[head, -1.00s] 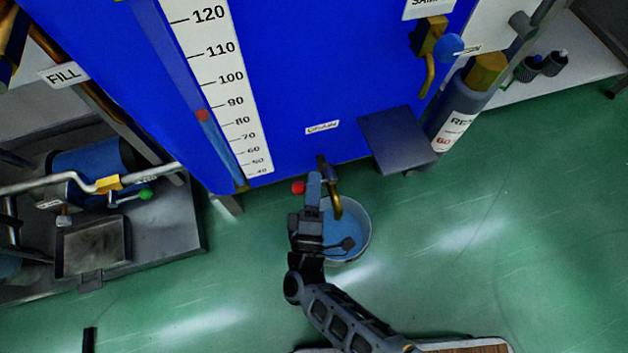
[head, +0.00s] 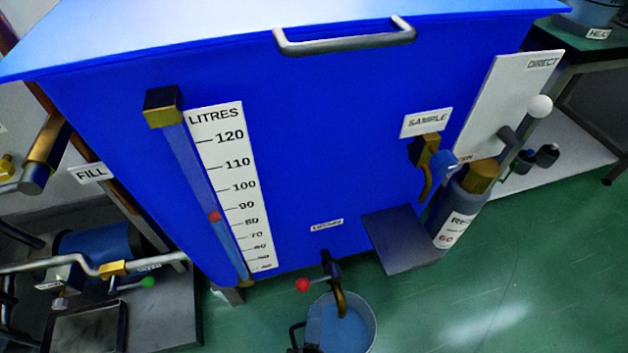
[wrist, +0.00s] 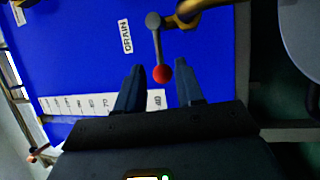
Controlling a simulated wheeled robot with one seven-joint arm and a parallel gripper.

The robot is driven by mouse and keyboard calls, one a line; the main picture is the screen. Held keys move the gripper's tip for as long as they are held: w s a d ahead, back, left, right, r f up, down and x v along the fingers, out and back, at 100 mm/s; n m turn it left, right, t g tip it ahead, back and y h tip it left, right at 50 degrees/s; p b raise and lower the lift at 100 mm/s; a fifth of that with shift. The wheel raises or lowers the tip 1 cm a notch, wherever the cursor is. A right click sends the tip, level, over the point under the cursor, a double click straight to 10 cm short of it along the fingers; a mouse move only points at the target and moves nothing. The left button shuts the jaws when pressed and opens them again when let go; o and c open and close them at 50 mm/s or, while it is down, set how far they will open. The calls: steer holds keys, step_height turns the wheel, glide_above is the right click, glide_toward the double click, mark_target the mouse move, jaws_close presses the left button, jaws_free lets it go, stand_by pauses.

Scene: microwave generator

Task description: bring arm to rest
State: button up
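In the head view my gripper (head: 307,325) is partly in view at the bottom edge, below the red knob (head: 303,285) and overlapping the left side of the bucket (head: 372,322). Most of my arm is outside the frame.
The blue tank (head: 330,130) with its litre scale (head: 232,180) fills the middle. A dark shelf (head: 402,240) juts from it to the right of the drain. Pipework and a grey bench (head: 180,320) stand at left. Green floor (head: 520,270) is open at right.

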steer(key=shift+d, duration=0.1)
steer(key=s+d+r+m+y, duration=0.2)
steer(key=s+d, duration=0.1)
steer(key=d, duration=0.3)
steer(key=s+d+r+m+y, duration=0.1)
steer(key=s+d+r+m, duration=0.15)
steer(key=d, duration=0.35)
steer(key=s+d+r+m+g+y, duration=0.1)
steer(key=s+d+r+m+g, duration=0.1)
steer(key=s+d+r+m, duration=0.4)
steer(key=s+d+r+m+g, duration=0.1)
steer(key=s+d+r, duration=0.1)
steer(key=s+r, duration=0.65)
step_height(320, 180, up, 38)
steer(key=s+d+m+g+h+p, duration=0.1)
steer(key=m+p, duration=0.3)
steer(key=p, duration=2.4)
steer(key=shift+s+d+g+h, duration=0.2)
steer(key=shift+s+g+h, duration=0.1)
steer(key=shift+s+g, duration=0.4)
steer(key=shift+f+m, duration=0.25)
